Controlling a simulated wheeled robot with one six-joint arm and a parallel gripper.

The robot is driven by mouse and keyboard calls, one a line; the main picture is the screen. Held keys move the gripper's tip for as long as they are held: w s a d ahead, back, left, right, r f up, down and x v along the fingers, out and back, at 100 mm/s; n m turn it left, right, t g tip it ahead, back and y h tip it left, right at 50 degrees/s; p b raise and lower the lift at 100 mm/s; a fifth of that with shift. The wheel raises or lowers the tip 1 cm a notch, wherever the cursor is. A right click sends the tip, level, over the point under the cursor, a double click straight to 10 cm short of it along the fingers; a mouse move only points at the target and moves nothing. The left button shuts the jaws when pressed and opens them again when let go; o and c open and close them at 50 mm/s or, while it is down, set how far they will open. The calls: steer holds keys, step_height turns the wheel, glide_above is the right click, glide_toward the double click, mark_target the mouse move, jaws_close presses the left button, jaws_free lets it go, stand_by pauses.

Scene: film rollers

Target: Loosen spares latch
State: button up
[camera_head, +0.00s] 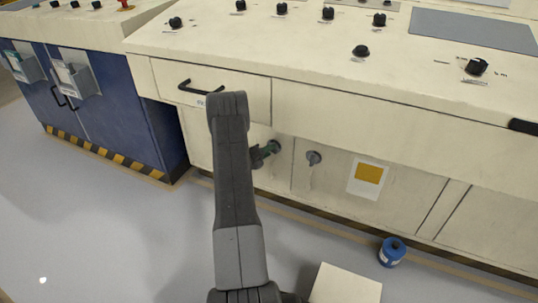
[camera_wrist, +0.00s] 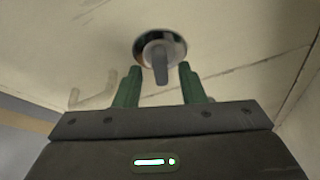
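In the wrist view, one latch (camera_wrist: 161,48) is straight ahead, a shiny disc with a grey handle pointing down in the picture. My gripper's green fingers (camera_wrist: 160,80) are apart, one on each side of that handle's lower end, with gaps visible. I cannot read which latch is marked spares.
The drawer with a black handle (camera_head: 200,90) is above the latches. A panel with a yellow square (camera_head: 369,173) is to the right. A blue canister (camera_head: 392,251) and a pale box (camera_head: 345,286) stand on the floor. A blue cabinet (camera_head: 115,105) is at left.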

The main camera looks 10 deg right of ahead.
steer(key=shift+w+d, duration=0.35)
steer(key=shift+d, duration=0.1)
jaws_close()
steer(key=shift+f+n+t+h, duration=0.15)
steer(key=shift+n+h, duration=0.2)
steer(key=shift+n, duration=0.45)
steer(key=shift+n+t+h, duration=0.15)
steer(key=shift+n+h, duration=0.2)
steer(key=shift+n, duration=0.45)
jaws_free()
